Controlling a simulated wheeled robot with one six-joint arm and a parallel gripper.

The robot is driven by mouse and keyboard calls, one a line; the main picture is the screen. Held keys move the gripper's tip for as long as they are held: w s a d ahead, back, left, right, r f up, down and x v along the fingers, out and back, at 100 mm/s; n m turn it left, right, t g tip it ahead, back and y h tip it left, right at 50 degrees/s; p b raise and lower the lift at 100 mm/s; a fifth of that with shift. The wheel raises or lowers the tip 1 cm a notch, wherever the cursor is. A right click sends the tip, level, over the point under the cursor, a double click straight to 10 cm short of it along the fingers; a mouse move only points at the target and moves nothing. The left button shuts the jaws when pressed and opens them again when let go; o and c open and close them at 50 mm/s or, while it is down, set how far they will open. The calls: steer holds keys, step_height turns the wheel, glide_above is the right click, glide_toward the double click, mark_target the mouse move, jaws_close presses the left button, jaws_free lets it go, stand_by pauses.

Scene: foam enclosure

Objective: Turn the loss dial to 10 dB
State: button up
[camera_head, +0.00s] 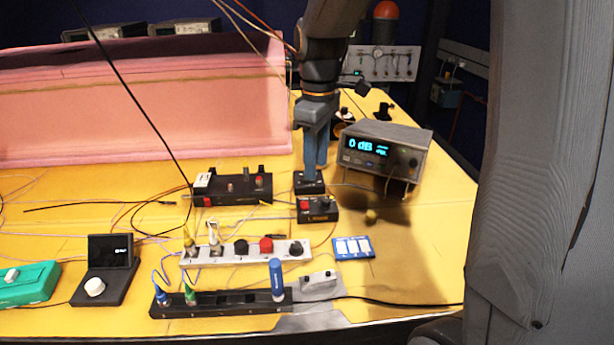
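A grey instrument box (385,152) stands tilted on thin legs at the right of the yellow table. Its lit display (366,147) reads "0 dB". A small dark round dial (412,162) shows faintly at the right of its front panel. My gripper (314,176) points down, left of the instrument and apart from it. Its blue fingers are over a small black box (310,187); whether they touch it is unclear. The fingers overlap in this view, so their opening is hard to judge.
A black box with a red and a black knob (318,210) sits below my gripper. A power strip (245,252), a blue-white card (353,247), a screen unit with white knob (95,288) and loose cables lie around. Pink foam (140,110) walls the back left.

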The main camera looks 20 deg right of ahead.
steer(key=w+n, duration=0.1)
steer(key=w, duration=0.1)
steer(key=w+r+n+b, duration=0.1)
steer(key=n, duration=0.1)
steer(key=w+r+n+b, duration=0.1)
steer(key=w, duration=0.1)
steer(key=shift+w, duration=0.35)
steer(key=shift+n, duration=0.3)
steer(key=shift+f+p, duration=0.6)
steer(key=shift+f, duration=3.05)
jaws_close()
